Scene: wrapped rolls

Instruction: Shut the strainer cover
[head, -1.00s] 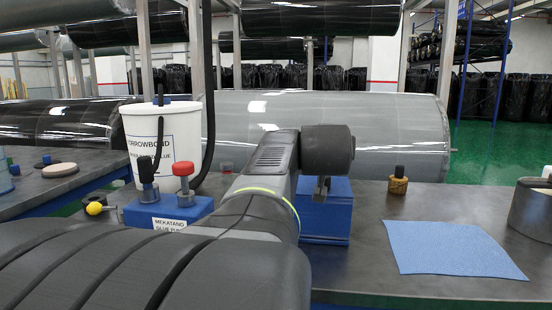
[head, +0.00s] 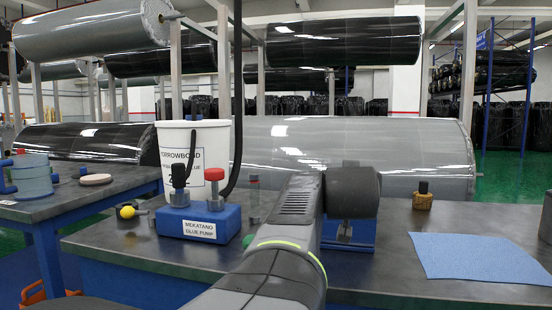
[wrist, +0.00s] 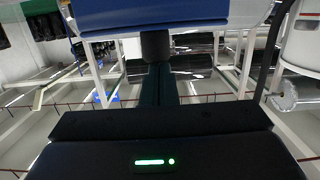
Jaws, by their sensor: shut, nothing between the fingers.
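A blue box-like thing (head: 350,235) stands on the grey table, partly hidden behind my arm's end; it may be the strainer, but its cover cannot be made out for sure. In the wrist view a blue face (wrist: 150,14) fills the top, with a dark round knob-like part (wrist: 156,45) below it. My gripper (wrist: 157,68) shows as narrow dark fingers, shut and empty, in line with that dark part. I cannot tell whether they touch. In the head view my wrist hides the fingertips.
A blue glue pump (head: 199,222) with dark and red knobs stands left of my arm, before a white bucket (head: 195,140). A blue sheet (head: 472,256) and a small brown-and-black item (head: 422,197) lie right. A grey-blue canister (head: 33,175) stands on the left table.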

